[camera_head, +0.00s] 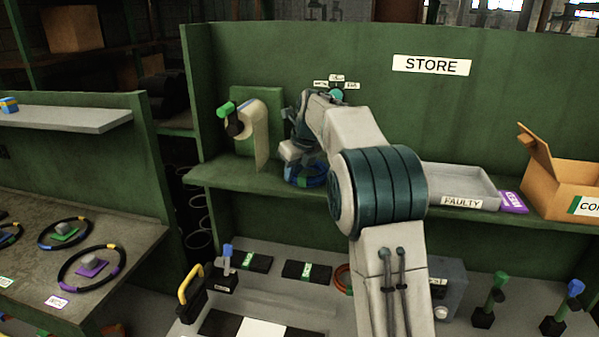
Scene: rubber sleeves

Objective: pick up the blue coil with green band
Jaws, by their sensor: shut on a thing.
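The blue coil with green band (306,181) is at the green shelf below the STORE sign, in the middle of the view. Part of it is hidden behind my gripper and arm. My gripper (300,165) is pointing down at the coil and is shut on it. The fingertips are small and partly hidden here. I cannot tell whether the coil still touches the shelf.
A grey FAULTY tray (473,185) and a cardboard box (565,185) are to the right on the shelf. Black rings (92,268) lie on the left bench.

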